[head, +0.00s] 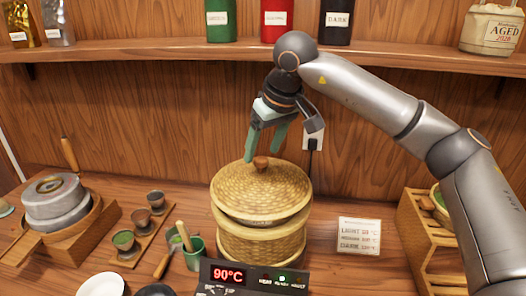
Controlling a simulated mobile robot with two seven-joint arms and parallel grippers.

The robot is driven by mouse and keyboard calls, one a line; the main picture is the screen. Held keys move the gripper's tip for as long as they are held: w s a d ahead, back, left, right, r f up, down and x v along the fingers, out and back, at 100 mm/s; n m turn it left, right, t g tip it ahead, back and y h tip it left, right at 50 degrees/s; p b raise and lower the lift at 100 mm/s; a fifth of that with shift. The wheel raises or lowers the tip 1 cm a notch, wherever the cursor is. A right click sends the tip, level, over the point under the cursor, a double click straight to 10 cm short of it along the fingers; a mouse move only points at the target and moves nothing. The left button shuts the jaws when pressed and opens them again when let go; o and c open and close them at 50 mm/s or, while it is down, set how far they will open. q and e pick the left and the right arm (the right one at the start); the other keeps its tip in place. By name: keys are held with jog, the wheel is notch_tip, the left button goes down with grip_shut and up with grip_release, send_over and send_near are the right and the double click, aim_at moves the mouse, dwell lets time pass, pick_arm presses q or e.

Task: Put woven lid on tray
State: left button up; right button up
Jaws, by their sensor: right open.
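The woven lid (262,188) is a round tan dome with a brown knob (261,163). It sits on top of a woven round basket (255,243) in the middle of the counter, and a dark gap shows under its front rim. Whether it is fully seated cannot be told. My right gripper (265,150) is open, with its green fingers pointing down just above the knob. It appears empty. My left gripper is out of view. No separate tray is clear; the basket's inside is hidden by the lid.
A heater display (255,277) stands in front of the basket. A green cup with tools (193,254), a tray of small cups (144,231) and a stone mill (57,201) are on the left. A price card (359,235) and wooden rack (425,245) stand right. A shelf (160,50) runs above.

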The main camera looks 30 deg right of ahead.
jog(key=v, duration=1.1)
jog(key=shift+r, duration=0.15)
jog(key=shift+s, duration=0.15)
